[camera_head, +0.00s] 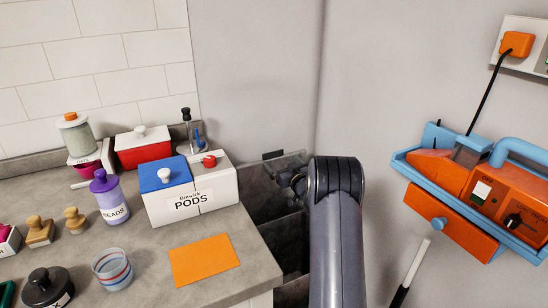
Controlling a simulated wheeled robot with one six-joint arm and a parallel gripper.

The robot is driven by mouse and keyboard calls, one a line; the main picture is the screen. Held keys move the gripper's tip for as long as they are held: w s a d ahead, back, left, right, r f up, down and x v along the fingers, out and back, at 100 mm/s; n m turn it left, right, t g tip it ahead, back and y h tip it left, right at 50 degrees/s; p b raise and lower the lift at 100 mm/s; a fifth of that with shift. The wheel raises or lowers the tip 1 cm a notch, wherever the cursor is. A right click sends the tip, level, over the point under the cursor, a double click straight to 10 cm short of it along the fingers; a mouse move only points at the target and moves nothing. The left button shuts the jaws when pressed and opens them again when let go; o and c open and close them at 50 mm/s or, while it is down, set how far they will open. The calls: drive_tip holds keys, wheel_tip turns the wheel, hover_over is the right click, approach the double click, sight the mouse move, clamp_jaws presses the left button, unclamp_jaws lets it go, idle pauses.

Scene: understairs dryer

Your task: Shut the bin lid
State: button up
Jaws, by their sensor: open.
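A dark grey bin (262,208) with an open top stands low in the gap between the counter's right end and the wall. A grey upright panel (277,168) at its back looks like its raised lid, though I cannot be sure. My arm hides the bin's right side. The fingers of my gripper do not show. Only a small grey piece beside the arm's bend, perhaps my wrist, is visible over the bin, and I cannot tell whether it touches anything.
The counter (150,270) carries a PODS box (188,205), an orange card (204,260), a glass (112,268) and several jars and stamps. At right, a blue wall shelf (455,205) holds an orange device (485,195) with a cord. A black-and-white stick (413,265) leans below.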

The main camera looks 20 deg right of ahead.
sight(273, 155)
drive_tip(key=shift+w+a, duration=0.1)
drive_tip(key=shift+w, duration=3.15)
drive_tip(key=c, duration=1.3)
